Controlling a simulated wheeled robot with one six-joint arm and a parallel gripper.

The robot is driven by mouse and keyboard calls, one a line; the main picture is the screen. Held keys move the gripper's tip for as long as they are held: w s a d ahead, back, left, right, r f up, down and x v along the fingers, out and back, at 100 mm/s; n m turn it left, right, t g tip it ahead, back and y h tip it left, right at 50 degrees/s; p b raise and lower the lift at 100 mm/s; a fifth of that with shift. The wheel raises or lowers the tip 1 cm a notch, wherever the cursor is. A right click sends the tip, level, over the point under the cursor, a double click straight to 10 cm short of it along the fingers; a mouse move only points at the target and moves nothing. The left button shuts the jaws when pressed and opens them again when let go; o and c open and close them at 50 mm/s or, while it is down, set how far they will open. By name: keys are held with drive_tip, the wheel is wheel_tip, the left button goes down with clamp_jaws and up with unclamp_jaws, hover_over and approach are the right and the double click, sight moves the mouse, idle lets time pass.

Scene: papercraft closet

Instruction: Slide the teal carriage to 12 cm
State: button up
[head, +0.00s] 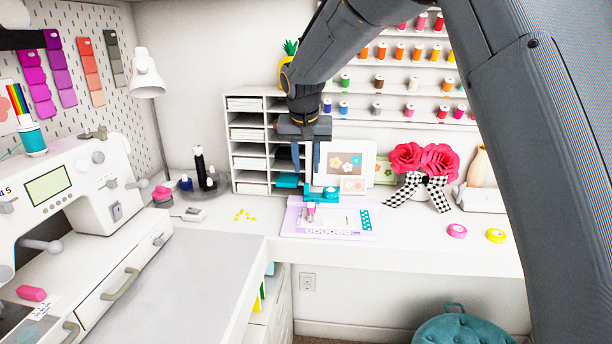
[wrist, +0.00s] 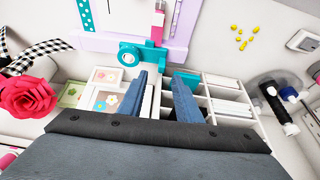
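The lilac paper trimmer (head: 289,222) lies on the white counter, and part of its frame shows in the wrist view (wrist: 100,42). The teal carriage (head: 322,194) sits at the trimmer's far edge; in the wrist view it is a teal block with a round white dial (wrist: 143,55). A pink part (head: 310,210) stands by it. My gripper (head: 306,172) points down above and behind the carriage, its two blue-grey fingers apart with nothing between them. The fingers also show in the wrist view (wrist: 161,80), close to the carriage but apparently apart from it. I cannot read the scale marks.
A white cubby shelf (head: 244,133) stands behind on the left. Picture cards (head: 346,162) lean behind the trimmer. A red flower bunch with a checked bow (head: 424,160) is on the right, with tape rolls (head: 457,231) nearby. Yellow bits (head: 243,215) lie on the left counter.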

sight(307, 184)
drive_tip(key=p+x, duration=0.1)
drive_tip(key=x, duration=0.2)
drive_tip(key=p+x, duration=0.1)
drive_tip(key=x, duration=0.3)
drive_tip(key=shift+w+a+f, duration=0.2)
drive_tip(key=shift+w+f, duration=0.05)
drive_tip(key=shift+w, duration=0.05)
clamp_jaws()
